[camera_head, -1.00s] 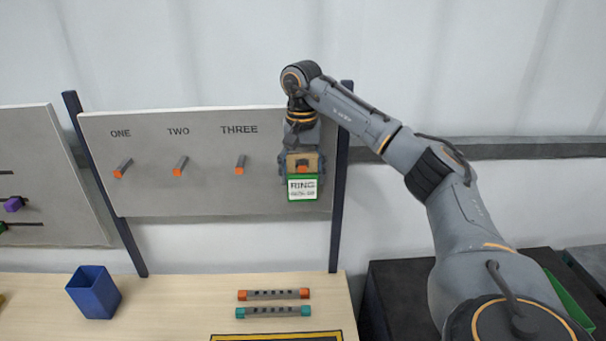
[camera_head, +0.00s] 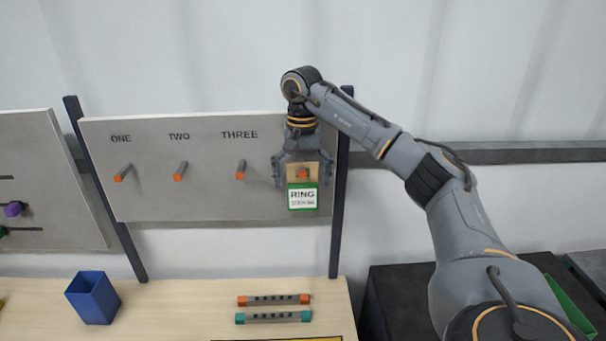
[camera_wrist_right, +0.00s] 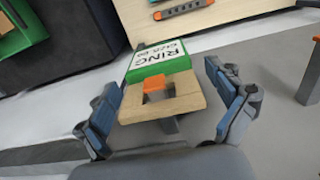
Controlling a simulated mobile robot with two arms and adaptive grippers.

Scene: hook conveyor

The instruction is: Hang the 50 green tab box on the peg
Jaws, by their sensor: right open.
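The green box (camera_head: 302,197) with a white label reading "RING" is at the right end of the pegboard, upright in the head view. Its tan tab (camera_head: 316,169) has a square hole, and an orange-tipped peg (camera_head: 304,174) shows through it. The wrist view shows the box (camera_wrist_right: 157,60), tab (camera_wrist_right: 180,100) and orange peg tip (camera_wrist_right: 154,84) in the hole. My right gripper (camera_head: 303,178) is open, its fingers on either side of the tab with gaps. My left gripper is out of view.
Three bare pegs, ONE (camera_head: 123,172), TWO (camera_head: 181,171) and THREE (camera_head: 241,169), stick out to the left on the grey board (camera_head: 210,200).

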